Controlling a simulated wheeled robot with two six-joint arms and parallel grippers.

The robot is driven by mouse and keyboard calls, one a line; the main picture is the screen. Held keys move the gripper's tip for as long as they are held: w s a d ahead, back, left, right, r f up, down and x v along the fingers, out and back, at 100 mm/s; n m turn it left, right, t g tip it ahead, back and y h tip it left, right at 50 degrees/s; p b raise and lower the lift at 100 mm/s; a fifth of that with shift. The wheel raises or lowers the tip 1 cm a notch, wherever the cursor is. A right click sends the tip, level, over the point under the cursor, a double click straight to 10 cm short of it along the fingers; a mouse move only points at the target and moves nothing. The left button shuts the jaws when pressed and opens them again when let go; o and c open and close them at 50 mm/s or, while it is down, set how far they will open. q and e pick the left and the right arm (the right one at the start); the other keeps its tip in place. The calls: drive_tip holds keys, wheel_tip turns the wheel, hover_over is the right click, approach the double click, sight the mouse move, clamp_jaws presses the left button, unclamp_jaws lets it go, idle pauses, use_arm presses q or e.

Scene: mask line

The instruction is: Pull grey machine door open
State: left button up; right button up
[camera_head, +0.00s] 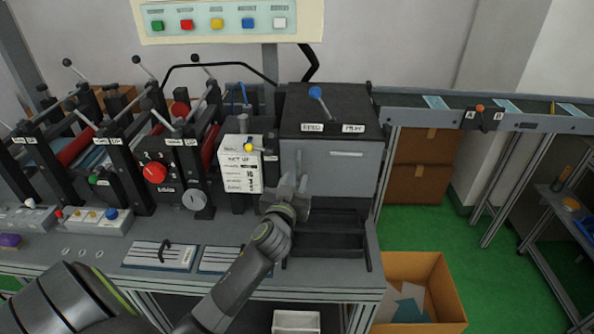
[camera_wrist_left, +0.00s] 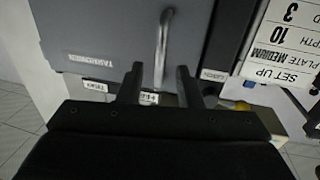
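The grey machine door (camera_head: 350,172) is the front panel of the dark-topped machine and looks shut. In the left wrist view the door (camera_wrist_left: 100,35) fills the upper middle, with an upright metal bar handle (camera_wrist_left: 163,40). In the head view my left gripper (camera_head: 290,185) is in front of the door's left part and partly hides the handle. In the wrist view the left gripper (camera_wrist_left: 160,68) is open, with one finger on each side of the handle in the picture. I cannot tell whether the fingers touch it. My right gripper is not in view.
A set-up card (camera_head: 242,164) stands left of the machine. A blue-knobbed lever (camera_head: 316,94) is on its top. A dark open tray (camera_head: 325,243) lies below the door. A cardboard box (camera_head: 450,292) stands on the floor at right, and a conveyor (camera_head: 445,117) runs at back right.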

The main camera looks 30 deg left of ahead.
sight(298, 172)
use_arm(q)
drive_tip(key=shift+x, duration=1.7)
clamp_jaws()
